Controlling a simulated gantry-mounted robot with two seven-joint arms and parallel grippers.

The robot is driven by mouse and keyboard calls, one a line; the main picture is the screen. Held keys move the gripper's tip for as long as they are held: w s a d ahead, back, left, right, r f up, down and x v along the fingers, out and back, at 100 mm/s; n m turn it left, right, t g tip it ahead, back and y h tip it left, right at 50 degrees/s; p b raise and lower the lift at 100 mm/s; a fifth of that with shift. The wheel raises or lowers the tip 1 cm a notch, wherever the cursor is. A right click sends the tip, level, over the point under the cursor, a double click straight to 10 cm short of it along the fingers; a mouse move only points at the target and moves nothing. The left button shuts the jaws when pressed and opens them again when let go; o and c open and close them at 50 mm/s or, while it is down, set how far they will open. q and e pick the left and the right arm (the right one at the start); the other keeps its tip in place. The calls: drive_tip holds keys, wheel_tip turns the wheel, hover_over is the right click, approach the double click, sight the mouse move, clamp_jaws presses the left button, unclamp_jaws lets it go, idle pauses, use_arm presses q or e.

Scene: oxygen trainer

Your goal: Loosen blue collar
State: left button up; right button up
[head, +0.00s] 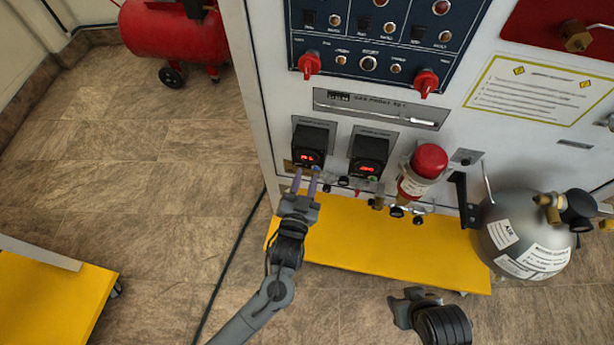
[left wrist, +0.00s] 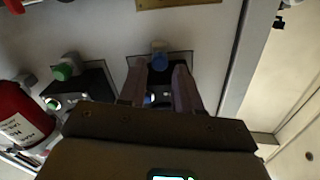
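The blue collar (left wrist: 158,47) shows in the left wrist view on a dark fitting on the panel, between and just beyond my left fingertips. In the head view it is a small bluish spot (head: 316,168) under the left digital display, partly hidden by my fingers. My left gripper (head: 305,178) is open, its two fingers apart and pointing at the panel; in the left wrist view (left wrist: 160,75) the fingers flank the collar with gaps showing. I cannot tell whether either finger touches it. My right gripper (head: 413,299) is low in the head view, away from the panel, its fingers unclear.
A green collar (left wrist: 62,72) sits beside the blue one, under the right display (head: 368,168). A red-capped cylinder (head: 428,162) stands close to the right. A yellow base ledge (head: 390,255) juts out below. A grey tank (head: 525,235) is further right.

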use_arm(q)
drive_tip(key=shift+w+d+b, duration=0.2)
drive_tip(key=shift+w+b, duration=0.15)
drive_tip(key=shift+w, duration=0.75)
clamp_jaws()
drive_tip(key=n+p, duration=0.4)
unclamp_jaws()
